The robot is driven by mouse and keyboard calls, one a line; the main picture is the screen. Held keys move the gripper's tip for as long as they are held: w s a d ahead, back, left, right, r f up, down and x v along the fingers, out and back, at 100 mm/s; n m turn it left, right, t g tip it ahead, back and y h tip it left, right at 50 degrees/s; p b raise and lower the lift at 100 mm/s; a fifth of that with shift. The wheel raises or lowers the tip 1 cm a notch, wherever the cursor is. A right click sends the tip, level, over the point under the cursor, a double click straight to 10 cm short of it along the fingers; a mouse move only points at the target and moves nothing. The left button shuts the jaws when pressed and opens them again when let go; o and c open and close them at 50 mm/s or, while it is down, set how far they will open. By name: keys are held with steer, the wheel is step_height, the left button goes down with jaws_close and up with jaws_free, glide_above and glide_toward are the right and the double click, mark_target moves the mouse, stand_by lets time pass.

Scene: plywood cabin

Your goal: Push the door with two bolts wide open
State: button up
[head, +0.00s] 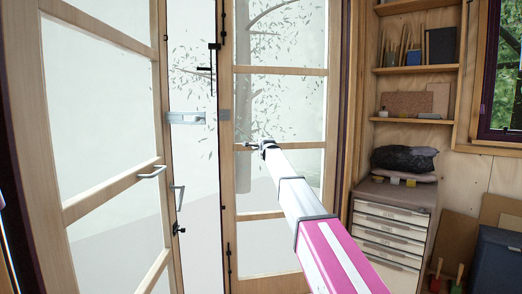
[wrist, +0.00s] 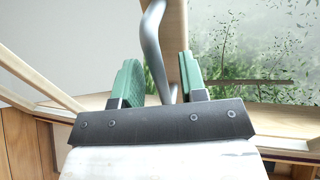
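In the head view, a wood-framed glass door leaf (head: 243,146) stands at the centre, with dark bolt fittings (head: 214,46) along its left side near the top and more dark fittings lower down. A second glazed leaf (head: 110,190) with a pale lever handle (head: 152,172) stands at the left, angled toward me. My gripper (head: 252,146) reaches the centre leaf at mid height. In the wrist view, its green fingers (wrist: 158,82) are apart, with a curved grey metal bar (wrist: 151,40) between them. Gaps show beside the bar; I cannot tell whether either finger touches it.
A drawer cabinet (head: 392,222) with dark folded items on top stands right of the door. Shelves (head: 416,69) hang above it. A dark blue box (head: 497,262) and boards lean at the lower right. Pale ground and tree branches show through the glass.

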steer(key=v, duration=0.8)
steer(key=shift+s, duration=0.35)
steer(key=shift+r, duration=0.1)
steer(key=s+d+f+n+g+h, duration=0.15)
steer(key=s+d+f, duration=0.35)
steer(key=f, duration=0.6)
steer(key=s+d+f+n+g, duration=0.35)
steer(key=s+f, duration=0.35)
steer(key=f, duration=0.4)
steer(key=s+d+f+n+g+h, duration=0.15)
steer(key=s+d+f, duration=0.4)
steer(key=f, duration=0.55)
steer(key=s+d+f+n+g, duration=0.3)
steer(key=s+f, duration=0.3)
steer(key=s, duration=0.5)
steer(key=s+d+f+n+g, duration=0.2)
steer(key=s+f, duration=0.5)
steer(key=s, duration=0.4)
steer(key=s+d+f+n+g, duration=0.3)
steer(key=s+f, duration=0.4)
steer(key=s, duration=0.4)
steer(key=shift+s+d+f+n+g+h, duration=0.2)
steer(key=shift+s+d+n+g+h, duration=0.2)
steer(key=shift+d, duration=0.2)
steer(key=shift+w, duration=0.1)
